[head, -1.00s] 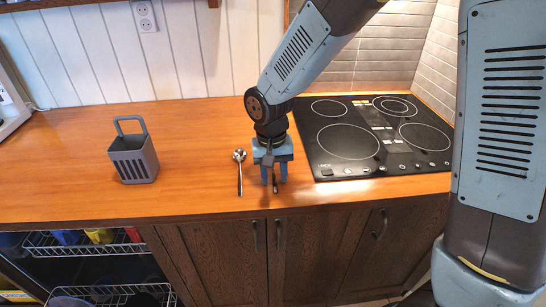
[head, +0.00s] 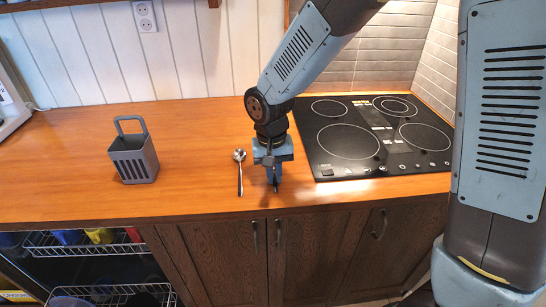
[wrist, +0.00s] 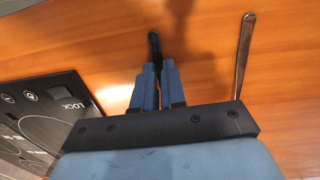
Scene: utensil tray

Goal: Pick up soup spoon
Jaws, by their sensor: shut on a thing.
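My gripper (head: 273,180) points down over the counter, left of the stove. Its fingers are shut on a thin dark utensil (wrist: 155,44), whose dark end sticks out past the fingertips in the wrist view. Most of that utensil is hidden by my fingers, so I cannot tell what kind it is. A silver spoon (head: 240,170) lies on the counter just left of my gripper, apart from it, with its bowl toward the wall. Its handle (wrist: 243,58) shows at the right of the wrist view.
A grey utensil holder (head: 134,158) with a raised handle stands on the left of the wooden counter (head: 195,150). A black stove (head: 370,137) lies close on the right. The counter's front edge is near my gripper. An open dishwasher rack (head: 85,246) is below left.

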